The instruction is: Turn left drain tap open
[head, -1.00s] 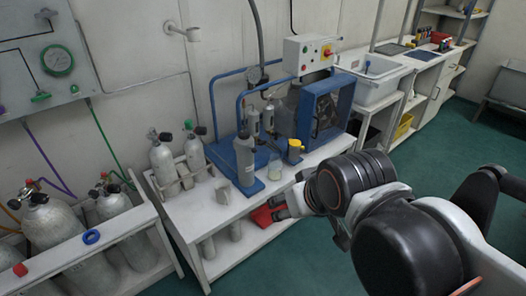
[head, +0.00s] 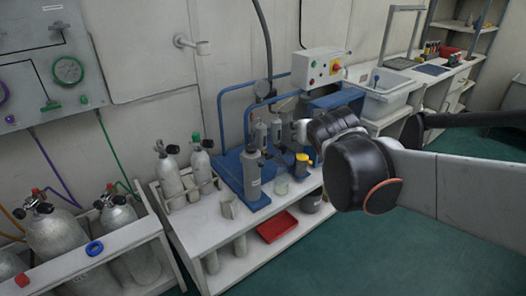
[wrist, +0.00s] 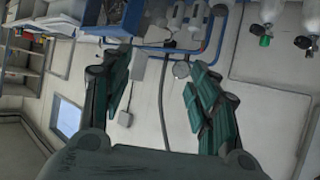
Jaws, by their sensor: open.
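The left drain tap cannot be made out. Two small grey filter housings (head: 261,134) stand side by side on the blue-framed compressor unit, behind a taller grey cylinder (head: 252,173). The housings also show upside down at the top of the wrist view (wrist: 175,16). My gripper (wrist: 160,62) is open and empty, its two dark green-grey fingers spread apart, with the wall and a hose beyond them. In the head view my arm covers most of the gripper, at the right of the housings. It is apart from them.
A white control box (head: 318,67) with red and yellow buttons is above the compressor. A yellow-topped container (head: 302,163), a glass jar (head: 281,186) and a jug (head: 228,205) stand on the white bench. A red tray (head: 278,227) lies on its lower shelf. Green floor is clear in front.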

